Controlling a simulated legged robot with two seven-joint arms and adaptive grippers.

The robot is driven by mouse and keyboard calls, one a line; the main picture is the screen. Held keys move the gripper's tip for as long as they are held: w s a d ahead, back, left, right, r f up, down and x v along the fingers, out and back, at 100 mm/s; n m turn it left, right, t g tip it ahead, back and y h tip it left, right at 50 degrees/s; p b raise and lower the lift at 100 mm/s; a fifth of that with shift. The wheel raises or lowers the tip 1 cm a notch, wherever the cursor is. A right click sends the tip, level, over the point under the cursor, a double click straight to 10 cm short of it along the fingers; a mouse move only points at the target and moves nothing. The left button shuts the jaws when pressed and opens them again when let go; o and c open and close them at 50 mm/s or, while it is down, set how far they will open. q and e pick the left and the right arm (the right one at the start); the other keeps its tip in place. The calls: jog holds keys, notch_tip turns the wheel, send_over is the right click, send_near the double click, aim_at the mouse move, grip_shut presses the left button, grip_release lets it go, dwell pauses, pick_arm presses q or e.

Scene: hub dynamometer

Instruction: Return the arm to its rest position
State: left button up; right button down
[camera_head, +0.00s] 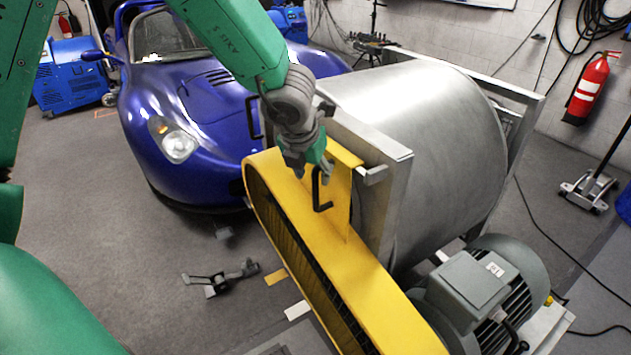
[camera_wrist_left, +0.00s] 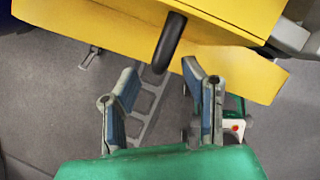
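My left arm comes in from the top left of the head view, and its left gripper (camera_head: 312,172) is above the yellow belt guard (camera_head: 345,265) of the dynamometer, by a black handle (camera_head: 318,195). In the left wrist view the gripper's two fingers (camera_wrist_left: 160,74) are spread apart, with nothing between them. The black handle (camera_wrist_left: 168,45) sticks out from the yellow guard (camera_wrist_left: 225,35) just beyond the fingertips. I cannot tell whether a finger touches it. My right gripper is not in view.
The large steel roller (camera_head: 425,125) and its frame stand right of the gripper, with a grey motor (camera_head: 485,290) below. A blue car (camera_head: 195,110) is behind to the left. A metal bracket (camera_head: 220,280) lies on the floor. The grey floor at left is mostly clear.

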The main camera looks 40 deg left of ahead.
pick_arm(q)
jog(key=a+v, duration=0.1)
jog(key=v, duration=0.7)
jog(key=s+f+m+y, duration=0.1)
jog(key=s+f+m, duration=0.2)
jog(key=f+m, duration=0.45)
jog(key=s+a+f+m+g+y, duration=0.1)
jog(key=s+f+m, duration=0.2)
jog(key=f+m, duration=0.45)
jog(key=s+f+m+y, duration=0.1)
jog(key=s+f+m, duration=0.3)
jog(key=f+m, duration=0.35)
jog(key=s+d+f+m+g+h, duration=0.1)
jog(key=s+d+f+m+h, duration=0.1)
jog(key=s+f+m, duration=0.3)
jog(key=s+d+f+m+g+h+b, duration=0.1)
jog(key=s+d+f+m, duration=0.4)
jog(key=s+m, duration=0.6)
jog(key=shift+s+f+g+h, duration=0.4)
jog(key=shift+s+f+h, duration=0.15)
jog(key=shift+f, duration=0.2)
jog(key=shift+w, duration=0.15)
